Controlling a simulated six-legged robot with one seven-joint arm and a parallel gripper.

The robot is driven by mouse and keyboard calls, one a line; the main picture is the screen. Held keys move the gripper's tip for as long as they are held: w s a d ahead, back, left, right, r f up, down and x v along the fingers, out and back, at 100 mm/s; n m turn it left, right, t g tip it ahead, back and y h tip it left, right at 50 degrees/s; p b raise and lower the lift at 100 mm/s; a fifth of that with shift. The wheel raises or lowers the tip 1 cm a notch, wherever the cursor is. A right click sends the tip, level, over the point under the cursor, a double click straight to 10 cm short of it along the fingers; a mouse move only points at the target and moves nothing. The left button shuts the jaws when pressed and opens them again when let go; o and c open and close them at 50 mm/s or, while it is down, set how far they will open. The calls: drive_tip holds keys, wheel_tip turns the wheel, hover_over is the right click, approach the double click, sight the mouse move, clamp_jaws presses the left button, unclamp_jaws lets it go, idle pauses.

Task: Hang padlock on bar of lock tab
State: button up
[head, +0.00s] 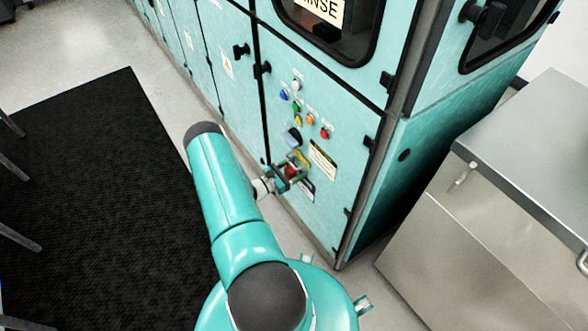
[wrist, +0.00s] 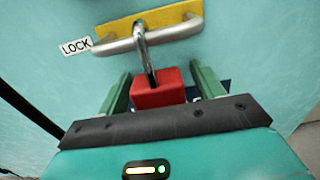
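The red padlock (wrist: 160,93) with its silver shackle (wrist: 146,58) is at the lock tab in the wrist view. The lock tab is a yellow plate (wrist: 157,18) with a silver bar (wrist: 178,32) on the teal panel. The shackle crosses the bar, its top reaching above it; it looks looped over the bar, though the far leg is mostly hidden. My gripper (wrist: 161,82) has one green finger on each side of the padlock body, with narrow gaps showing, so it looks open. In the head view my gripper (head: 284,180) is at the panel around the small red padlock (head: 291,170).
A LOCK label (wrist: 75,46) is left of the bar. Coloured buttons (head: 310,118) and a dark switch (head: 291,137) sit above the tab on the teal cabinet (head: 345,100). A steel cabinet (head: 470,250) stands at the right. A black mat (head: 100,190) covers floor at the left.

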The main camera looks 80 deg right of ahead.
drive_tip(key=v, duration=1.3)
drive_tip(key=shift+w+a, duration=0.3)
drive_tip(key=w+a+r+m+t+y, duration=0.25)
drive_tip(key=w+a+r, duration=0.25)
drive_tip(key=r, duration=0.5)
drive_tip(key=w+a+r+m+t+y, duration=0.1)
drive_tip(key=w+a+r+m+y, duration=0.15)
drive_tip(key=w+a+r, duration=0.45)
drive_tip(key=w+a+r+m+t+y, duration=0.1)
drive_tip(key=w+a+r+m+y, duration=0.2)
drive_tip(key=r, duration=0.9)
drive_tip(key=s+a+r+m+t+y, duration=0.1)
drive_tip(key=s+a+r+t+y, duration=0.1)
drive_tip(key=a+r+t, duration=0.4)
drive_tip(key=s+a+r+t+y, duration=0.3)
drive_tip(key=a+r+t, duration=0.4)
drive_tip(key=a+r, duration=0.8)
drive_tip(key=s+a, duration=0.1)
drive_tip(key=a, duration=0.7)
drive_tip(key=shift+a+r+m+y, duration=0.3)
drive_tip(key=shift+a+m, duration=0.1)
